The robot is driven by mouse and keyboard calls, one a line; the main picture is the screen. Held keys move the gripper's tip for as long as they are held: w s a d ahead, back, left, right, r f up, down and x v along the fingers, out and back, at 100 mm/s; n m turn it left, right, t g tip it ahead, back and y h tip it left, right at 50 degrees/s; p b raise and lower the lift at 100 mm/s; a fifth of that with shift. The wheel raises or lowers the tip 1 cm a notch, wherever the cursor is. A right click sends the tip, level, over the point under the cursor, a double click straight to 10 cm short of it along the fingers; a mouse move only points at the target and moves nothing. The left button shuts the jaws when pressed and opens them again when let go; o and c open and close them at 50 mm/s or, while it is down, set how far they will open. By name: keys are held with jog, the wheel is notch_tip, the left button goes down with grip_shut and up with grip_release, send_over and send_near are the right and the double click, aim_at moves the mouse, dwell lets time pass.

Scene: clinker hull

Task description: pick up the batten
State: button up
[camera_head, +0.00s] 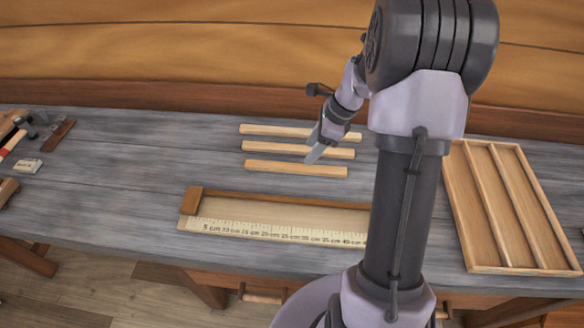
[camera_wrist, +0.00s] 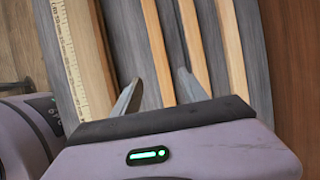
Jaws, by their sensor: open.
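Three pale wooden battens lie roughly parallel on the grey workbench. In the head view they are the back batten (camera_head: 275,130), the middle batten (camera_head: 270,147) and the front batten (camera_head: 290,169). My gripper (camera_head: 314,152) is over the right part of this group, and its fingers hide a bit of the middle batten. In the wrist view my gripper (camera_wrist: 157,82) is open and empty. One batten (camera_wrist: 157,50) runs between its fingertips, and two more battens (camera_wrist: 192,45) (camera_wrist: 232,45) lie to the right. Whether the fingers touch the bench cannot be told.
A measuring board (camera_head: 270,230) with a centimetre scale and an end stop (camera_head: 190,201) lies in front of the battens. A divided wooden tray (camera_head: 475,268) stands at right. A hammer (camera_head: 14,140) and a white block (camera_head: 28,166) lie at far left. The bench between is clear.

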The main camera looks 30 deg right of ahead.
aim_at(296, 167)
jog(key=b+x, duration=0.1)
jog(key=x, duration=0.2)
jog(key=b+x, duration=0.1)
jog(key=x, duration=0.2)
jog(key=b+x, duration=0.1)
jog(key=x, duration=0.1)
jog(key=shift+w+a+f, duration=0.25)
jog(key=shift+w, duration=0.15)
jog(key=shift+r, duration=0.15)
grip_shut()
